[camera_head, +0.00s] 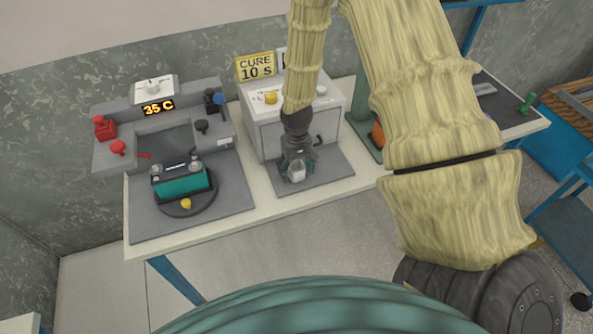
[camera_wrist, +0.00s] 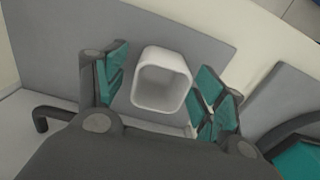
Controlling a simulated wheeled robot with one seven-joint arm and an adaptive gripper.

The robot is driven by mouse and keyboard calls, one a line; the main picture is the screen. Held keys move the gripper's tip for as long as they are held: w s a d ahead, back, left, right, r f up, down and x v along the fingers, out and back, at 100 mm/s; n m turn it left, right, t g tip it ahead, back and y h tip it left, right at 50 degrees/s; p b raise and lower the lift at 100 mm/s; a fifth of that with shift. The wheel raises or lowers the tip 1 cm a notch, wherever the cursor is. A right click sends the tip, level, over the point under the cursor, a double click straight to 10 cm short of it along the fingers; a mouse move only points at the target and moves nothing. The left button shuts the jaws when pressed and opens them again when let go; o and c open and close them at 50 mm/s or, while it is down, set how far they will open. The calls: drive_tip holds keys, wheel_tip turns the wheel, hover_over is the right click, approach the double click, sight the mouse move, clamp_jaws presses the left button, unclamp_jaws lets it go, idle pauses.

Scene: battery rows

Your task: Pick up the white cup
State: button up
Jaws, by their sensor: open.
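The white cup (camera_wrist: 163,80) is a small, square-sided cup with rounded corners and its open mouth facing the wrist camera. It stands on a grey mat (camera_wrist: 60,40). In the head view the cup (camera_head: 297,172) is partly hidden by my gripper (camera_head: 298,168), in front of the white-and-grey cure box. In the wrist view my gripper (camera_wrist: 163,88) is open, with one teal-padded finger on each side of the cup. A gap shows on the left side; on the right the finger is close, and I cannot tell whether it touches.
The cure box (camera_head: 265,125) stands right behind the cup. A grey station (camera_head: 107,155) with a teal battery (camera_head: 182,183) on a round plate is to the left. An orange object (camera_head: 378,135) is to the right. The table's front edge (camera_head: 240,230) is close.

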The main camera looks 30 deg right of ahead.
drive_tip(key=shift+f, duration=0.15)
drive_tip(key=c, duration=0.9)
drive_tip(key=shift+c, duration=0.2)
drive_tip(key=shift+r, duration=0.2)
